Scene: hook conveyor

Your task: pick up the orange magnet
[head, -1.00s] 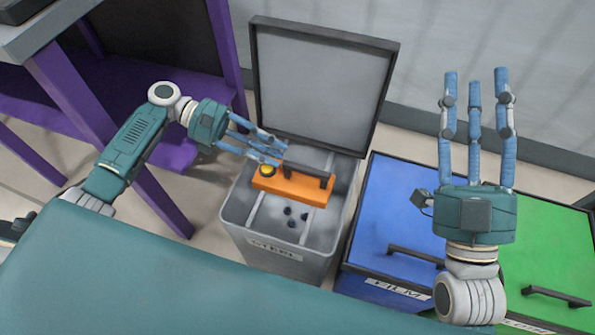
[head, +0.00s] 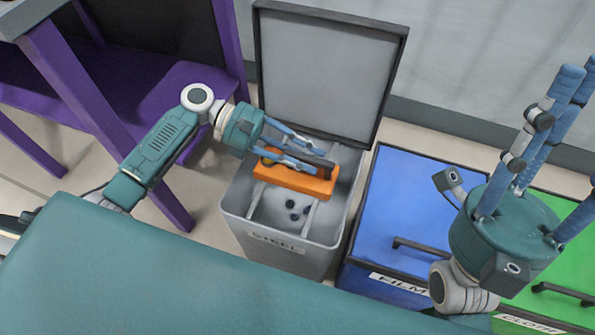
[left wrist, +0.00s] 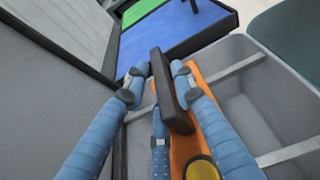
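The orange magnet (head: 295,181) lies across the top of the open grey STEEL bin, with a dark bar handle (head: 325,169) and a yellow round knob partly hidden by my fingers. My left gripper (head: 312,158) is at the magnet, its fingers straddling the handle. In the left wrist view the handle (left wrist: 172,95) stands between the fingers (left wrist: 160,72), with a gap visible on its left side; the orange body (left wrist: 205,125) and yellow knob (left wrist: 202,168) show below. My right gripper (head: 560,120) is raised at the right, empty, fingers spread.
The grey bin (head: 235,215) has its lid (head: 325,75) raised behind the magnet, and several dark round bits inside. A blue FILM bin (head: 405,205) and a green bin (head: 560,262) with closed lids stand to the right. A purple frame (head: 95,115) stands at left.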

